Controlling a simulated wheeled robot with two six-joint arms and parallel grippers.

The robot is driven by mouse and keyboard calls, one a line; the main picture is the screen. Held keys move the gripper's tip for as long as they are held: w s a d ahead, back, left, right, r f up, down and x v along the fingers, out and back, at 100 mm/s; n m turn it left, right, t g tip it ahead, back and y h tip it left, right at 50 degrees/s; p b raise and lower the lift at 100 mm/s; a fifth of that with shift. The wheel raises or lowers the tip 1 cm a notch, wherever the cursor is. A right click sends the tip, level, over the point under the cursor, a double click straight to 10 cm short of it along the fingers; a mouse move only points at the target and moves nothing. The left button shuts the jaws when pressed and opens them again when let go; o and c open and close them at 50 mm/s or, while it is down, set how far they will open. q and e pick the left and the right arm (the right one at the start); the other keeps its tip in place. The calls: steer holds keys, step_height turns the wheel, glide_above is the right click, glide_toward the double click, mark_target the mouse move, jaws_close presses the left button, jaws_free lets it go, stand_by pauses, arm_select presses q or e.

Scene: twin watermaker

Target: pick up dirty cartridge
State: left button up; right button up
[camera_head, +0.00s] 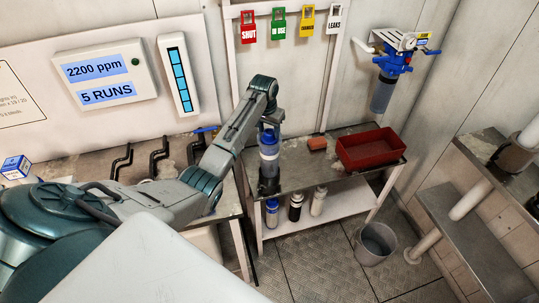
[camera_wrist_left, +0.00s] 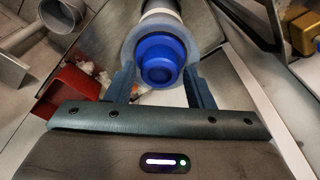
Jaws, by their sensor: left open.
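A blue-capped cylinder with a grey-blue body (camera_head: 269,163) stands upright on the metal bench, its lower end dark. My left gripper (camera_head: 269,118) is just above its cap, fingers pointing down. In the left wrist view the blue cap (camera_wrist_left: 160,60) lies between the open fingers of my left gripper (camera_wrist_left: 160,88), and no grip on it shows. On the shelf below stand a blue-and-white cartridge (camera_head: 272,213), a dark one with a white top (camera_head: 295,206) and a white one (camera_head: 318,202). I cannot tell which is the dirty one. My right gripper is not in view.
A grey bucket (camera_head: 375,243) is on the floor. A blue filter head (camera_head: 393,62) hangs on the wall. Colored tags hang behind the bench.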

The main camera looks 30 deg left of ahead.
arm_select(q)
steer(key=shift+w+f, duration=0.1)
steer(key=shift+f, duration=0.6)
steer(key=c, duration=0.7)
steer(key=shift+r, duration=0.1)
steer(key=shift+r, duration=0.45)
steer(key=shift+r+p, duration=4.65)
steer(key=shift+r, duration=8.9)
